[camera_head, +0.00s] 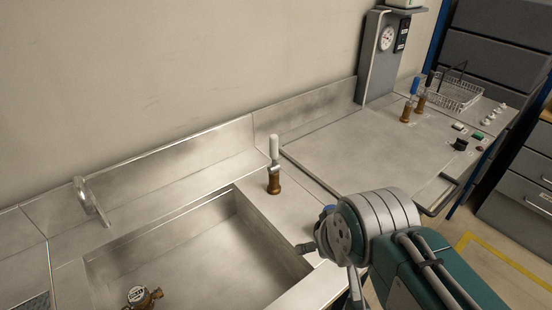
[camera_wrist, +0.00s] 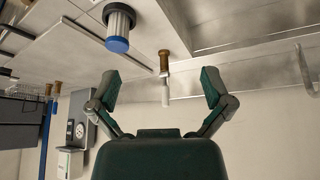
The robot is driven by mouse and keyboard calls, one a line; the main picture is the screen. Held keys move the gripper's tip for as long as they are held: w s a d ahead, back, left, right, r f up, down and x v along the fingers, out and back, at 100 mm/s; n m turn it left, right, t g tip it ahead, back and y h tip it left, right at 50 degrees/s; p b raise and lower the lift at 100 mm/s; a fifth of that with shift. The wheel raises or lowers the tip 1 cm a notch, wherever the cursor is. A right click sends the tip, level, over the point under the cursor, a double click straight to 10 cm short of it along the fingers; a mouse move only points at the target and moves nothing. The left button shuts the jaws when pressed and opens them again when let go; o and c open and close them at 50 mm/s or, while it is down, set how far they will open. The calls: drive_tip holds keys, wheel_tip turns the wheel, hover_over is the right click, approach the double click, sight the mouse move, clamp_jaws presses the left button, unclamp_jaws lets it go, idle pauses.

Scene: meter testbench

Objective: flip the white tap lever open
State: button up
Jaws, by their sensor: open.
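The white tap lever (camera_head: 274,147) stands upright on a brass tap (camera_head: 274,183), on the steel strip right of the sink. In the wrist view, which looks upside down, the white lever (camera_wrist: 165,92) and its brass body (camera_wrist: 164,60) show between the two fingers, farther off. My gripper (camera_wrist: 158,86) is open, its two green fingers spread wide with nothing between them. In the camera_head view it is partly hidden by my own wrist, in front and right of the tap. It does not appear to touch the lever.
A blue-handled tap (camera_head: 411,98) and wire basket (camera_head: 455,94) are farther right. The flat bench top (camera_head: 345,140) is mostly clear.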

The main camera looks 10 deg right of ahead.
drive_tip(key=shift+d, duration=0.15)
drive_tip(key=c, duration=0.4)
drive_tip(key=shift+w, duration=0.2)
drive_tip(key=c, duration=0.5)
drive_tip(key=shift+w+n, duration=0.3)
drive_tip(key=shift+w, duration=0.2)
clamp_jaws()
drive_tip(key=w+a+f+n+t, duration=0.2)
drive_tip(key=w+n+t, duration=0.2)
drive_tip(key=w, duration=0.5)
drive_tip(key=w+a+f+n+t, duration=0.1)
drive_tip(key=w+a+n+t, duration=0.1)
drive_tip(key=w+n+t, duration=0.2)
drive_tip(key=w+a+f+n+t, duration=0.2)
drive_tip(key=w+n+t, duration=0.2)
drive_tip(key=w+n, duration=0.5)
drive_tip(key=shift+w+f, duration=0.3)
drive_tip(key=shift+w, duration=2.05)
